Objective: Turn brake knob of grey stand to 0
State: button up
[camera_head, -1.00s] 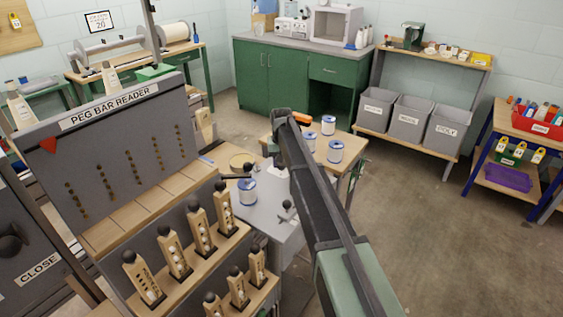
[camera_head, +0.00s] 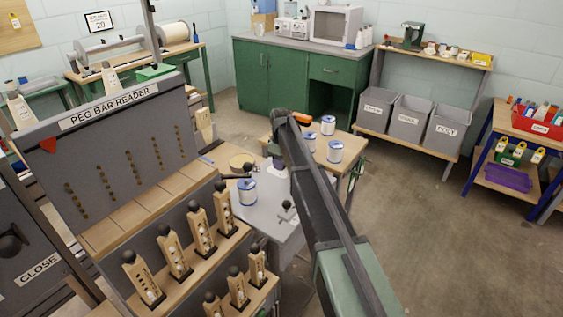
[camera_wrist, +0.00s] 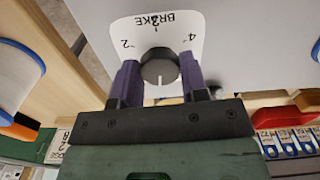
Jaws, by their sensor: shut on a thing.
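The brake knob (camera_wrist: 160,67) is dark grey and round, on a white plate (camera_wrist: 183,22) marked BRAKE with the figures 2, 3 and 4 showing around it. A pale line on the knob points down the wrist view, away from the BRAKE lettering; the plate there is hidden. My gripper (camera_wrist: 160,80) has one purple finger on each side of the knob and is shut on it. In the head view the grey stand (camera_head: 262,208) is below my gripper (camera_head: 275,164), and my arm hides part of it. The knob cannot be made out there.
A blue-and-white spool (camera_head: 247,192) stands left of my gripper, and several more are on the wooden table (camera_head: 350,158) beyond my arm. The peg bar reader (camera_head: 115,150) is close on the left. Open floor (camera_head: 430,235) lies to the right.

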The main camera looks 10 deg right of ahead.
jog(key=shift+n, duration=0.6)
jog(key=o, duration=0.9)
notch_tip(320, 180, up, 11)
jog(key=p, duration=1)
jog(key=shift+f+p, duration=0.1)
jog(key=shift+p, duration=0.3)
